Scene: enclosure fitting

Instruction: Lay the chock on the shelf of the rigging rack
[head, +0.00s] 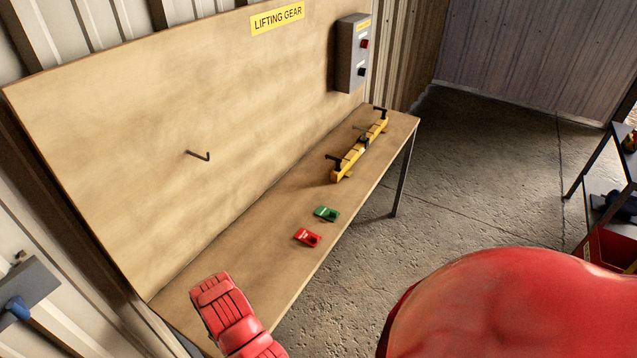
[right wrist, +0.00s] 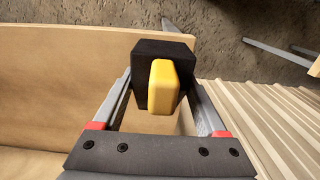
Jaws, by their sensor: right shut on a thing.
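The rigging rack appears to be the wooden unit in the head view, with a tall back board (head: 120,130) labelled LIFTING GEAR and a long wooden shelf (head: 250,240) below it. My right gripper (right wrist: 168,84) is seen only in the right wrist view. It is shut on a black block with a rounded yellow part, which looks like the chock (right wrist: 163,90). Pale wooden surfaces lie behind it; whether it touches one, I cannot tell. My left gripper is not in view.
A peg (head: 198,155) sticks out of the board. A grey control box (head: 352,52) stands at the far end. The shelf's near part is bare.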

